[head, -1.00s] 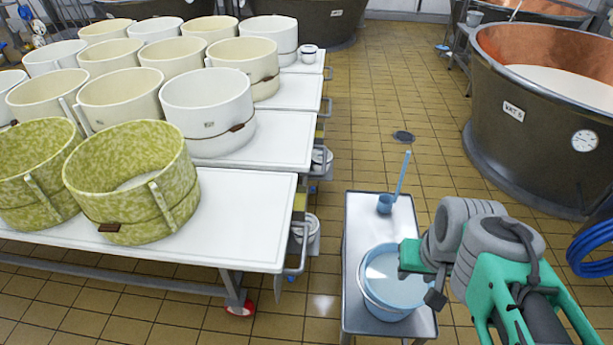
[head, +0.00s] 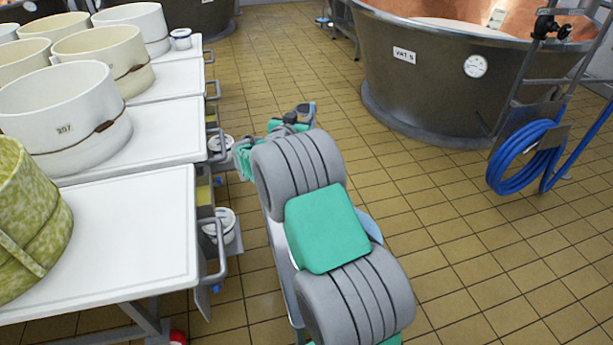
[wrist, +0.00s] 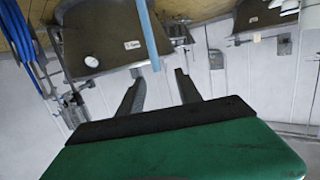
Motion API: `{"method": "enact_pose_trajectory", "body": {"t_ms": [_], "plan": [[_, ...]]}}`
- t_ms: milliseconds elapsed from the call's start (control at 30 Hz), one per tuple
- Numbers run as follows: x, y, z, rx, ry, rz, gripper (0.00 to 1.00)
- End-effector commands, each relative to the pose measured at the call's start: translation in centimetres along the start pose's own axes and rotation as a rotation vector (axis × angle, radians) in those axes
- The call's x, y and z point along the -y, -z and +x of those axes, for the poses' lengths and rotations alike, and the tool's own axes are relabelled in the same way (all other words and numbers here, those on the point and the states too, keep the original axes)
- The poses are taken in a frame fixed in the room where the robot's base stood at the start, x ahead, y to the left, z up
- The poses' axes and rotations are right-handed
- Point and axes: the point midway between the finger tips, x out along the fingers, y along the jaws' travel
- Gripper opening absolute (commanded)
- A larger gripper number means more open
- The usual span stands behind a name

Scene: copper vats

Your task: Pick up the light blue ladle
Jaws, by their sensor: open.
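The light blue ladle's handle (wrist: 149,35) shows in the wrist view as a thin rod. The ladle's cup is out of the wrist view. In the head view my arm covers most of the ladle, and the fingers are hard to make out.
My arm hides most of the small metal cart (head: 281,262). A bit of the light blue bucket (head: 371,227) shows beside it. The white table (head: 120,235) with moulds stands at left.

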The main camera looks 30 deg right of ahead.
Motion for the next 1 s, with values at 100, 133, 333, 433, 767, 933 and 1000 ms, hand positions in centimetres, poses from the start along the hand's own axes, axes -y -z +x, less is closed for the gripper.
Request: {"method": "enact_pose_trajectory", "body": {"t_ms": [100, 133, 333, 433, 767, 933, 1000], "plan": [[-0.4, -2.7, 2.7, -0.137, -0.017, -0.002, 0.41], [-0.5, -2.7, 3.0, -0.156, -0.019, -0.002, 0.41], [-0.8, -1.8, 5.5, -0.182, -0.023, -0.002, 0.41], [-1.1, -1.7, 7.0, -0.181, -0.024, -0.003, 0.41], [-1.2, -0.8, 10.9, -0.179, -0.022, -0.005, 0.41], [-1.2, -0.8, 10.8, -0.179, -0.021, -0.005, 0.39], [-1.2, -0.8, 10.8, -0.179, -0.021, -0.004, 0.33]]}}
